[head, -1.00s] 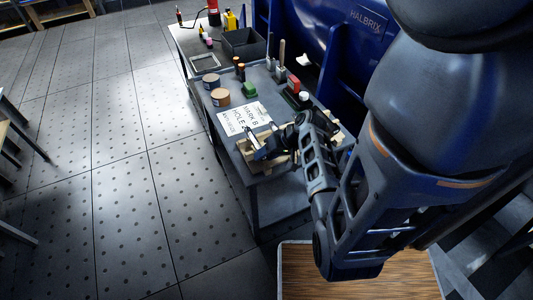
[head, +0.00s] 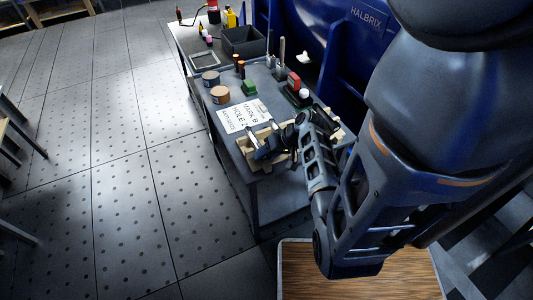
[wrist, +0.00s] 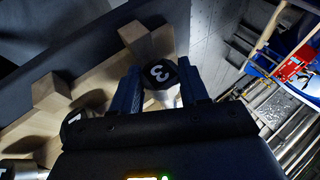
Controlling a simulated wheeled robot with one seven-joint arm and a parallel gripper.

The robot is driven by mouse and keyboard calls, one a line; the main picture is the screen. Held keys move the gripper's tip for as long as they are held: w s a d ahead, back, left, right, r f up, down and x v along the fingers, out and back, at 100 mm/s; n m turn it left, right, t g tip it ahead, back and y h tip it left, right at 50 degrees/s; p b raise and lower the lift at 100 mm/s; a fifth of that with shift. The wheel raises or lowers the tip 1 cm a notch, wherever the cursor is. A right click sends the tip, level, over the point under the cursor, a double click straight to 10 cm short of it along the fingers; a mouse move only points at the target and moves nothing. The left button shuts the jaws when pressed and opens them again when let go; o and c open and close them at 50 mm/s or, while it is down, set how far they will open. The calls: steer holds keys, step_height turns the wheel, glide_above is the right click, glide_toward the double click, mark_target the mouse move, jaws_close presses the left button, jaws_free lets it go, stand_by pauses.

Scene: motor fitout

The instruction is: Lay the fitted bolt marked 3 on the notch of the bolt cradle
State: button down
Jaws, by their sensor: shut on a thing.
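The bolt marked 3 (wrist: 160,74) has a dark hexagonal head with a white 3 and a bright shank. In the wrist view it sits between the two blue fingers of my gripper (wrist: 160,88), which is shut on it. The wooden bolt cradle (wrist: 50,92) lies to the left and behind the bolt, with upright blocks. I cannot tell whether the bolt touches the cradle. In the head view my gripper (head: 268,151) is low over the cradle (head: 285,164) at the near end of the bench; the held bolt is mostly hidden.
Another bolt head (wrist: 76,122) shows at the cradle, partly hidden. A printed sheet (head: 243,115) lies behind the cradle. Two round tins (head: 219,95), a green block (head: 249,88) and a red-topped item (head: 294,82) stand farther back. Open floor lies left of the bench.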

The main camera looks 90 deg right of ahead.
steer(key=shift+f, duration=0.1)
steer(key=c, duration=0.9)
jaws_free()
steer(key=o, duration=0.4)
steer(key=shift+f, duration=0.1)
steer(key=shift+s+a, duration=0.1)
